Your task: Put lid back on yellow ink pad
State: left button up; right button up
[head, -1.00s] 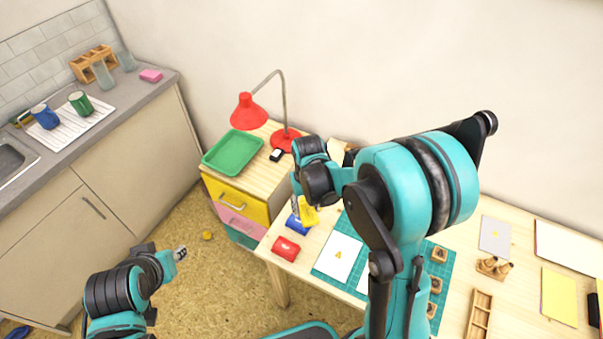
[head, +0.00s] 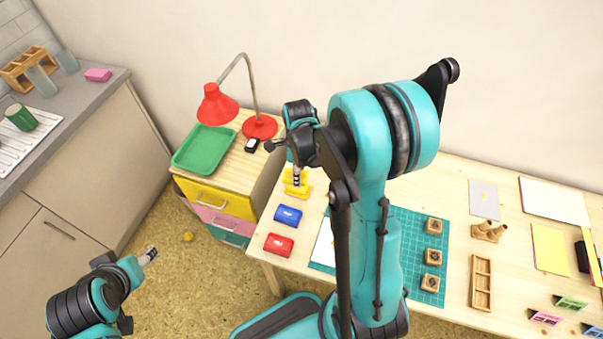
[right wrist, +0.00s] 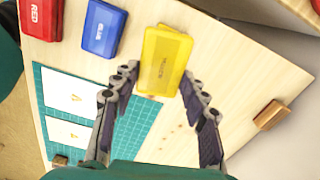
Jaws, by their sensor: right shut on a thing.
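The yellow lid, marked YELLOW (right wrist: 163,62), is between the fingertips of my right gripper (right wrist: 160,78), which is shut on it. In the head view this gripper (head: 296,178) points down at the far left of the desk. The yellow ink pad (head: 301,194) shows below the lid there. In the right wrist view the lid covers most of the pad. I cannot tell whether they touch. My left gripper (head: 149,254) hangs over the floor, away from the desk. Its fingers are too small to judge.
The blue pad (head: 288,215) and red pad (head: 279,245) lie in front of the yellow one. A green cutting mat (head: 405,222) with several wooden stamps lies to the right. A drawer unit with a green tray (head: 204,150) and red lamp (head: 218,106) stands left.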

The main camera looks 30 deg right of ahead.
aim_at(302, 189)
jog(key=shift+s+d+f+m, duration=0.1)
jog(key=shift+d+m, duration=0.35)
jog(key=shift+m, duration=0.75)
notch_tip(302, 189, down, 6)
jog(key=b, duration=0.5)
jog(key=shift+r, duration=0.2)
jog(key=shift+f+b, duration=0.6)
jog(key=shift+b, duration=0.3)
dwell(1.7)
jog(key=o, duration=1.3)
